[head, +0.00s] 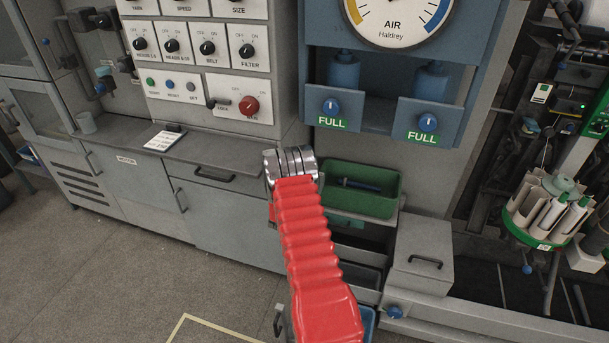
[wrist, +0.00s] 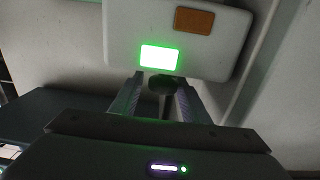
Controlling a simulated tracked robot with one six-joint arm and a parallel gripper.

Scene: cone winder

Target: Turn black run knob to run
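In the wrist view, a dark round knob (wrist: 162,84) sits at the lower edge of a pale panel (wrist: 222,45), just below a brightly lit green lamp (wrist: 160,57). I cannot read a label or which way the knob points. My gripper (wrist: 160,82) has its two fingers spread, one on each side of the knob; whether they touch it is not clear. In the head view, my red-sleeved arm reaches forward, and my fingers and this knob cannot be made out.
An orange lamp (wrist: 194,20) above the green one looks unlit. The head view shows a control panel (head: 205,68) with several black knobs and a red knob (head: 249,105), a green tray (head: 378,203) beside my arm, and an air gauge (head: 396,15). Open floor lies at left.

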